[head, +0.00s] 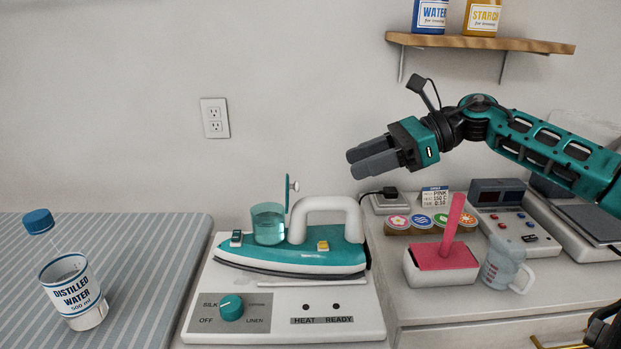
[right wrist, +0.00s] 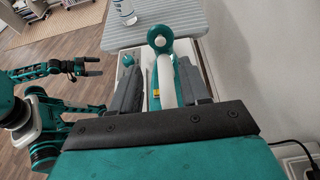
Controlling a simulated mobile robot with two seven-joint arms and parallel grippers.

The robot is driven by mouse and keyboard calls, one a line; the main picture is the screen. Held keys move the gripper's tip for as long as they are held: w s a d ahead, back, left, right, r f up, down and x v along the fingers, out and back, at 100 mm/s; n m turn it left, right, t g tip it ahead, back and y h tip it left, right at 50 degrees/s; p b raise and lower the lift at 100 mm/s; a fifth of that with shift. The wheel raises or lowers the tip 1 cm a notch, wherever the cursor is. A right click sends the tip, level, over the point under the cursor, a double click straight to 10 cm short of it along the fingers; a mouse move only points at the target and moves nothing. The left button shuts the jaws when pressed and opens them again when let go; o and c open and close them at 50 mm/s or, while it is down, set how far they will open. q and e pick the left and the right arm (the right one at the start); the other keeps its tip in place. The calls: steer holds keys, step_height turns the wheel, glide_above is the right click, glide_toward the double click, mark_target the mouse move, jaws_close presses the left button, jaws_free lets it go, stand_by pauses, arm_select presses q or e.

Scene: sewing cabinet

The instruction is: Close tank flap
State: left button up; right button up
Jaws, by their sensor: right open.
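The teal and white iron (head: 315,258) rests on its white base, with its pale handle arched upward. At its left end is a clear teal water tank (head: 268,224). The tank flap (head: 288,196) stands upright at the tank's right edge, with a small white knob near its top. My right gripper (head: 356,162) is open and empty, above and to the right of the flap, pointing left. The right wrist view shows its two fingers apart, with the iron handle (right wrist: 165,88) and the round tank (right wrist: 160,40) beyond. My left gripper (right wrist: 94,66) appears there, open and empty, away from the iron.
A distilled water cup (head: 75,290) and a blue cap (head: 38,221) are on the striped board (head: 150,270) at left. A pink-handled block (head: 440,265), a measuring jug (head: 503,262) and a control box (head: 510,220) crowd the right. A shelf (head: 480,42) hangs above.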

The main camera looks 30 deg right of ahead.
mark_target(312, 197)
steer(key=shift+p+x, duration=0.5)
steer(key=shift+x, duration=1.05)
steer(key=p+x, duration=0.1)
steer(key=x, duration=0.4)
steer(key=shift+r, duration=0.15)
steer(key=shift+w+a+f+p, duration=0.3)
steer(key=shift+w+a+f, duration=0.1)
steer(key=shift+a, duration=0.15)
steer(key=shift+c, duration=0.3)
jaws_close()
